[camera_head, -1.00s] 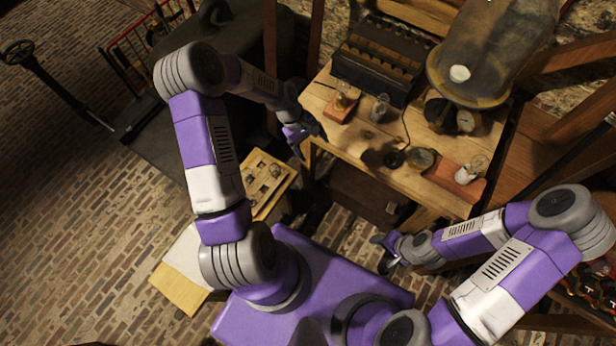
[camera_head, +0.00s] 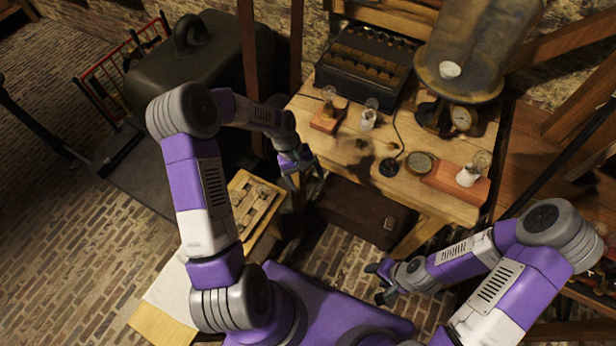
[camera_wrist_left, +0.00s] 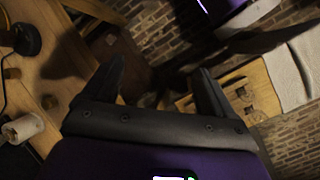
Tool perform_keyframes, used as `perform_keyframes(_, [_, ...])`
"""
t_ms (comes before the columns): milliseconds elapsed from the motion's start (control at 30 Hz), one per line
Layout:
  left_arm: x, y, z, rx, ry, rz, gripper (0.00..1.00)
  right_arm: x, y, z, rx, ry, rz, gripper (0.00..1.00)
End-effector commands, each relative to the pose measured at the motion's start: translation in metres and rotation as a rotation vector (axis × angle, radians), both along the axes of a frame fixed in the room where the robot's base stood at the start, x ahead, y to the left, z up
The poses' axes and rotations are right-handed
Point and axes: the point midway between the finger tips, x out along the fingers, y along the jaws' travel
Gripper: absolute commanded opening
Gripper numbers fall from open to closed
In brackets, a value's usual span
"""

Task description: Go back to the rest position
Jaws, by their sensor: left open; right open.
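My left gripper (camera_head: 304,174) is open and empty, off the left front edge of the wooden table (camera_head: 345,158). In the left wrist view its two fingers (camera_wrist_left: 158,88) stand apart with nothing between them; brick floor and dark shapes show beyond. My right gripper (camera_head: 378,283) is open and low, in front of the table, with nothing seen in it.
A board with cut-outs (camera_head: 252,208) lies left of the table. A dark case (camera_head: 350,211) sits below the table edge. Brick floor is open at left.

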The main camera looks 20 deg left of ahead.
Motion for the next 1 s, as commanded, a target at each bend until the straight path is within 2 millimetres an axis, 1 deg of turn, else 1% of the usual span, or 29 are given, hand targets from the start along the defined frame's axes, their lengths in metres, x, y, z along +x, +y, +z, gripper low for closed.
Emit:
perform_keyframes(300, [-0.001,-0.002,-0.002,-0.001,-0.002,-0.010,0.86,0.000,0.000,-0.001,0.000,0.000,0.000,0.56])
perform_keyframes(367, [-0.004,-0.007,-0.007,-0.006,-0.008,-0.021,0.86,0.000,0.000,-0.002,0.000,0.000,0.000,0.56])
perform_keyframes(467, [-0.014,-0.026,-0.028,-0.020,-0.040,-0.062,0.86,0.000,0.000,-0.004,0.000,0.000,0.000,0.56])
perform_keyframes(567, [-0.035,-0.054,-0.057,-0.037,-0.097,-0.125,0.86,0.000,0.000,-0.007,0.000,0.000,0.000,0.56])
perform_keyframes(600, [-0.046,-0.065,-0.070,-0.041,-0.124,-0.154,0.86,0.000,0.000,-0.008,0.000,0.000,0.000,0.56])
perform_keyframes(733, [-0.086,-0.094,-0.102,-0.033,-0.207,-0.246,0.86,0.000,0.000,-0.012,0.000,0.000,0.000,0.56])
perform_keyframes(800, [-0.106,-0.102,-0.114,-0.017,-0.247,-0.292,0.86,0.000,0.000,-0.013,0.000,0.000,0.000,0.56])
perform_keyframes(900, [-0.130,-0.108,-0.124,0.010,-0.292,-0.348,0.86,0.000,0.000,-0.015,0.000,0.000,0.000,0.56])
perform_keyframes(1000, [-0.146,-0.110,-0.129,0.033,-0.322,-0.388,0.86,0.000,0.000,-0.016,0.000,0.000,0.000,0.56])
